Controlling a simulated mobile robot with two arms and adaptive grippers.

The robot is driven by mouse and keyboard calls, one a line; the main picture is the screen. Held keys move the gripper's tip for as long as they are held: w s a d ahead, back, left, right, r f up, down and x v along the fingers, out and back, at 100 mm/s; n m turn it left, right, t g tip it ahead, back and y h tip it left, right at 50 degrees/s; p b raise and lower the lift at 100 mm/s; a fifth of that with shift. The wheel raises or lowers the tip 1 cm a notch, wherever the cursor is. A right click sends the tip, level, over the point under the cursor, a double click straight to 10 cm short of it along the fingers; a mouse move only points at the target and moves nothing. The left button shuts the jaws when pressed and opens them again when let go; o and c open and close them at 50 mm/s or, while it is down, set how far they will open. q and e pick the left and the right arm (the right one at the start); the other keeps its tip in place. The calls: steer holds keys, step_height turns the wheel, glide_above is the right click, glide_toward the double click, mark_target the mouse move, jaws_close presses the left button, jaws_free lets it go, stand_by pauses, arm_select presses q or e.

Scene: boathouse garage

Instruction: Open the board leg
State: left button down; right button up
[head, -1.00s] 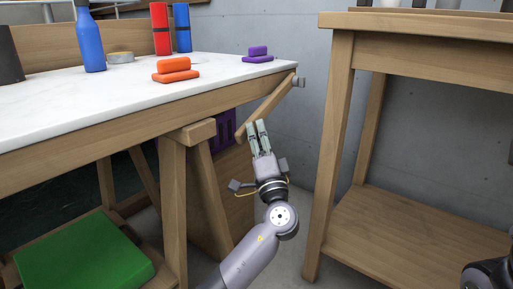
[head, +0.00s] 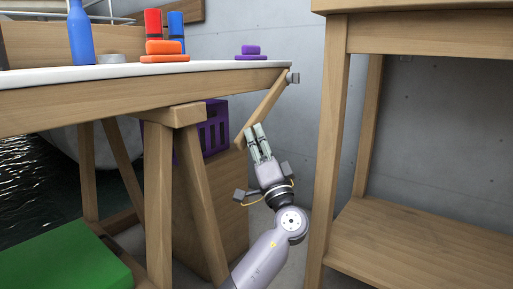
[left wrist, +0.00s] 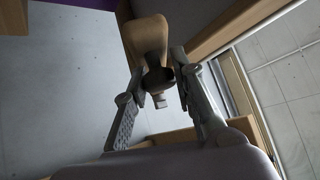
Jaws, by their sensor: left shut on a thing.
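The board leg (head: 264,110) is a wooden bar that slants down and left from a grey pivot (head: 292,78) at the right end of the white-topped table (head: 130,98). My left gripper (head: 256,133) is shut on the lower part of the leg, its fingers pointing up. In the left wrist view, a wooden bar (left wrist: 148,33) with a dark round part below it sits between my fingers (left wrist: 165,85). My right gripper is out of view.
A wooden shelf table (head: 425,32) stands close on the right. A trestle (head: 158,200) and a purple crate (head: 214,132) are under the white-topped table. A blue bottle (head: 81,35), orange blocks (head: 165,52) and purple blocks (head: 250,53) stand on top.

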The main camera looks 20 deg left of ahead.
arm_select(q)
steer(key=shift+f, duration=0.15)
stand_by(0.3)
steer(key=c, duration=1.3)
jaws_free()
steer(key=shift+c, duration=0.2)
steer(key=v, duration=1.2)
steer(key=shift+c, duration=0.5)
